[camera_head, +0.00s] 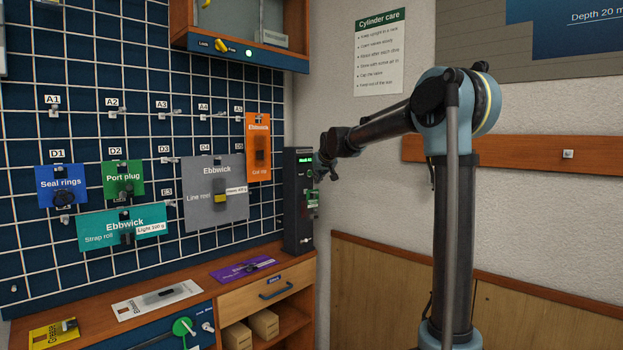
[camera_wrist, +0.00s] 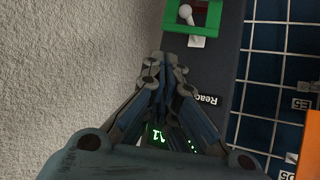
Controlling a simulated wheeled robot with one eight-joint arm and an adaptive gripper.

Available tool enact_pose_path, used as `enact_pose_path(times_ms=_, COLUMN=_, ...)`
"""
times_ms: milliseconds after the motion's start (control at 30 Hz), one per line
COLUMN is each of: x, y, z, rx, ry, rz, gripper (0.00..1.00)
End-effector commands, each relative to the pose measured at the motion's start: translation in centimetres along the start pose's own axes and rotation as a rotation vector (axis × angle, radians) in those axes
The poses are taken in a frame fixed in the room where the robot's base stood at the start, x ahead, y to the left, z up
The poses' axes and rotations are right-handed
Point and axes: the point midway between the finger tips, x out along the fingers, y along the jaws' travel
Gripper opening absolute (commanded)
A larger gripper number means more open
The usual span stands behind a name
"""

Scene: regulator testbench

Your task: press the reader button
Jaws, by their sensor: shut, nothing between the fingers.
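The reader (camera_head: 297,225) is a tall dark box standing upright at the right end of the bench, with a lit green display near its top. In the wrist view its face (camera_wrist: 228,65) is upside down, with part of a "Reader" label and glowing green characters showing between my fingers. A green frame with a white knob (camera_wrist: 186,12) is on that face. My gripper (camera_head: 326,170) is shut and empty, close to the front of the reader. In the wrist view my fingertips (camera_wrist: 164,62) cover part of the face. I cannot make out a separate button or any contact.
A blue board with a white wire grid (camera_head: 140,150) holds several hanging cards left of the reader. An orange card (camera_head: 258,130) hangs close to it. A wall cabinet (camera_head: 240,55) is above. The bare wall (camera_wrist: 70,60) lies beside the reader. Cards lie on the bench.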

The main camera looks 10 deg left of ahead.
Motion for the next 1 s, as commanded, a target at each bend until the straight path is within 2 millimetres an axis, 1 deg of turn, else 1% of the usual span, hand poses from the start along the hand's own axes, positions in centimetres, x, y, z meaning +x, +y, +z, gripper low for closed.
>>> enact_pose_path(times_ms=367, x=-0.2, y=0.2, z=0.1, rx=0.000, ry=0.000, rz=0.001, gripper=0.00)
enact_pose_path(times_ms=1000, x=-3.4, y=2.5, z=2.5, rx=0.001, ry=0.000, rz=0.001, gripper=0.00)
